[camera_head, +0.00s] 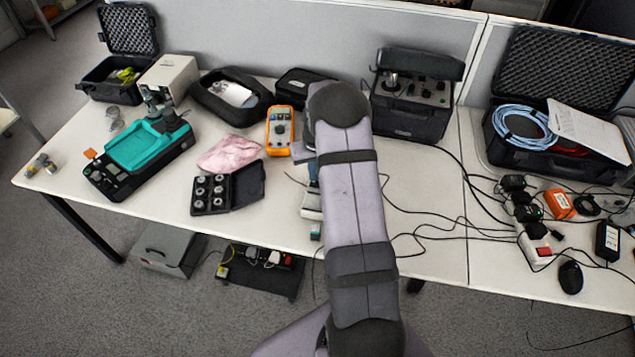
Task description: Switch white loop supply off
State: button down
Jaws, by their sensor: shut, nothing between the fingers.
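I cannot tell for certain which item is the white loop supply. A white power strip (533,243) with a red switch lies on the right table, with black plugs at its far end. A white box-shaped unit (171,75) stands at the back left. Part of a pale device (311,203) shows at the left edge of my arm, mostly hidden by it. The position of any switch is too small to read. My arm rises through the middle of the picture, and my gripper is hidden behind it.
A teal-topped instrument (140,148), an orange multimeter (280,130), a pink cloth (229,154) and a black weight case (210,194) occupy the left table. Loose cables (440,228) cross the right side.

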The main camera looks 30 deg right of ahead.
jog(key=shift+s+f+b, duration=0.1)
jog(key=shift+f+b, duration=0.4)
jog(key=shift+f, duration=0.25)
dwell(0.9)
jog(key=shift+r, duration=0.1)
notch_tip(320, 180, up, 7)
jog(key=p, duration=0.4)
jog(key=shift+p, duration=0.4)
dwell(0.4)
jog(key=s+a+r+n, duration=0.1)
jog(key=s+a+r, duration=0.8)
jog(key=a, duration=0.4)
jog(key=s+a+r+n+g, duration=0.1)
jog(key=s+a, duration=0.3)
jog(key=s, duration=0.5)
jog(key=s+a+r+n+g, duration=0.1)
jog(key=s+a, duration=0.4)
jog(key=s, duration=0.3)
notch_tip(320, 180, down, 44)
jog(key=b, duration=4.3)
jog(key=shift+d+r+b, duration=0.25)
jog(key=shift+b, duration=0.05)
